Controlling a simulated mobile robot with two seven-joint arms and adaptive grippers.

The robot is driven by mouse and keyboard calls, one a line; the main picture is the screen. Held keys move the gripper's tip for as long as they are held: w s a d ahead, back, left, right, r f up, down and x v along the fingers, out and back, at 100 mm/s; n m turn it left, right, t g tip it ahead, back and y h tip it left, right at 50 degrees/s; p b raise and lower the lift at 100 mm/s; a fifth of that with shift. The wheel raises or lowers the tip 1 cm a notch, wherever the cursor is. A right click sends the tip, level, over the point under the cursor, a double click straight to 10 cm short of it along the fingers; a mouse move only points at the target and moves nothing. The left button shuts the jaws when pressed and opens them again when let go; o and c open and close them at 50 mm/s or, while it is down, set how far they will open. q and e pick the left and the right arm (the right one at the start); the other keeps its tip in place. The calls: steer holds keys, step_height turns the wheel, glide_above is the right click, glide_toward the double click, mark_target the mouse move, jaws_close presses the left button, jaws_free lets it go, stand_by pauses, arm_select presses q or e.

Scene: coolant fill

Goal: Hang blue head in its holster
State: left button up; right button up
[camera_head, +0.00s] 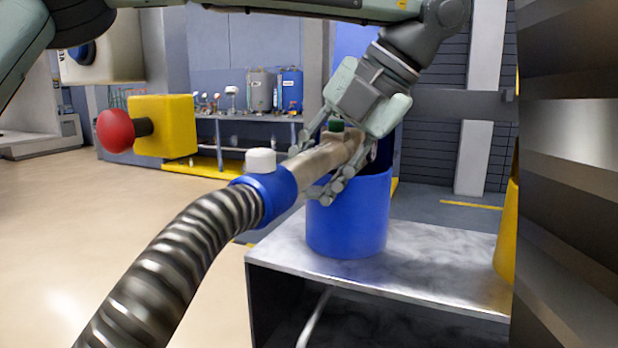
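The blue head (270,194) has a blue collar with a white cap on top, a beige body and a green button. A ribbed dark hose (165,270) runs from its collar down to the lower left. My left gripper (312,172) is shut around the beige body, which lies tilted between its fingers. The far end of the head is hidden by the gripper. A blue cylindrical holster (347,220) stands upright on a metal table, behind and below the held head. I cannot tell whether the head touches its rim. My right gripper is not in view.
The metal table (440,262) has bare room right of the blue cylinder. A yellow box with a red knob (165,127) is at left. A dark ribbed panel (570,180) and a yellow object (507,235) bound the right. A bench with containers is far back.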

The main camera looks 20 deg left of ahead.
arm_select(q)
steer(key=o, duration=0.3)
steer(key=shift+f, duration=0.1)
steer(key=v, duration=1.2)
